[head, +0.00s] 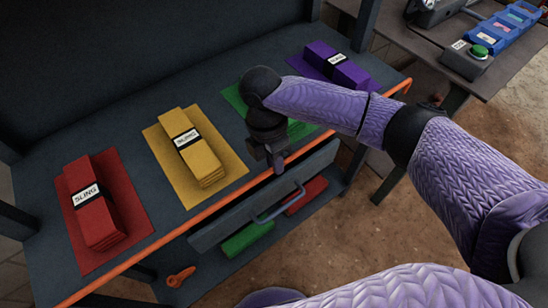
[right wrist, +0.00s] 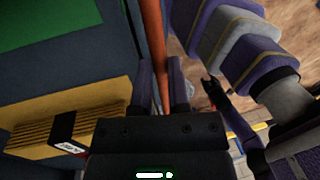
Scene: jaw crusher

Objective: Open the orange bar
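The orange bar (head: 215,207) runs along the front edge of the dark workbench. It also shows upright in the right wrist view (right wrist: 152,30). My right gripper (head: 277,163) points down at the bar's middle stretch, in front of the green mat. In the right wrist view its two fingers (right wrist: 162,85) lie close on either side of the bar, with almost no gap, so it looks shut on it. My left gripper is out of the head view. A dark claw-like shape (right wrist: 213,90) in the right wrist view may be it, too small to read.
Red (head: 96,212), yellow (head: 190,145) and purple (head: 338,63) sling stacks lie on the bench. Below the bar are a grey panel with a blue handle (head: 278,206) and a lower shelf. A side table (head: 468,62) with a green button stands at the upper right.

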